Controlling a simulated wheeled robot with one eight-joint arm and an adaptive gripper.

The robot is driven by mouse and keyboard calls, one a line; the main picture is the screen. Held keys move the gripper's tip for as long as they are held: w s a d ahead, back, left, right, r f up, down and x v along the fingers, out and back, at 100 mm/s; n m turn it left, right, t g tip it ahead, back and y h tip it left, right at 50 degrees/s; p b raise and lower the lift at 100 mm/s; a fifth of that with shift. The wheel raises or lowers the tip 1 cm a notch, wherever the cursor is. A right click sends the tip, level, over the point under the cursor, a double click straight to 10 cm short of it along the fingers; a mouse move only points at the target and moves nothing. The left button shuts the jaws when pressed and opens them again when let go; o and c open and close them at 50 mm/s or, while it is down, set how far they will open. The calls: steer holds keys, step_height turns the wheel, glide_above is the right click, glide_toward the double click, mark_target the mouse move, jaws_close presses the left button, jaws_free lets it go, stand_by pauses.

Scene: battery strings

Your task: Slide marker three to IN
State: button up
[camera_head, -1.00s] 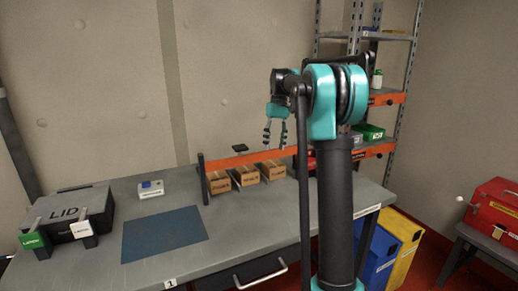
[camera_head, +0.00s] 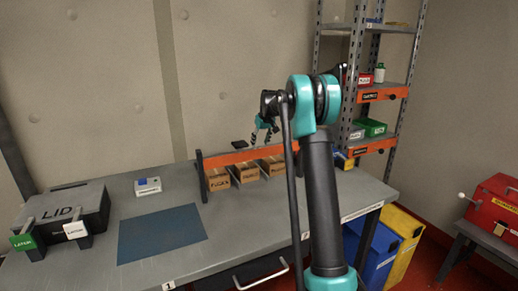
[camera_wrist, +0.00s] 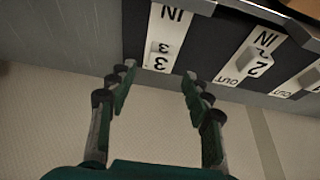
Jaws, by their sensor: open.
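In the wrist view, the strip for number three (camera_wrist: 168,22) is a white label on a dark panel, seen upside down, with IN at its upper end. Marker three (camera_wrist: 159,58), a pale block, sits at the lower end of that strip, away from IN. My gripper (camera_wrist: 158,84) is open and empty, with its fingertips either side of the strip's lower end in the picture. I cannot tell whether they touch the panel. In the head view my gripper (camera_head: 264,132) is above the orange rail, and the marker strips cannot be made out there.
The strip for number two (camera_wrist: 250,55) lies to the right, with a further strip (camera_wrist: 303,82) beyond. In the head view the orange rail (camera_head: 235,156) stands over several cardboard boxes (camera_head: 218,180) on the grey bench. A black LID case (camera_head: 88,198) and blue mat (camera_head: 160,234) lie left.

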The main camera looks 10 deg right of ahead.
steer(key=shift+x, duration=2.15)
jaws_close()
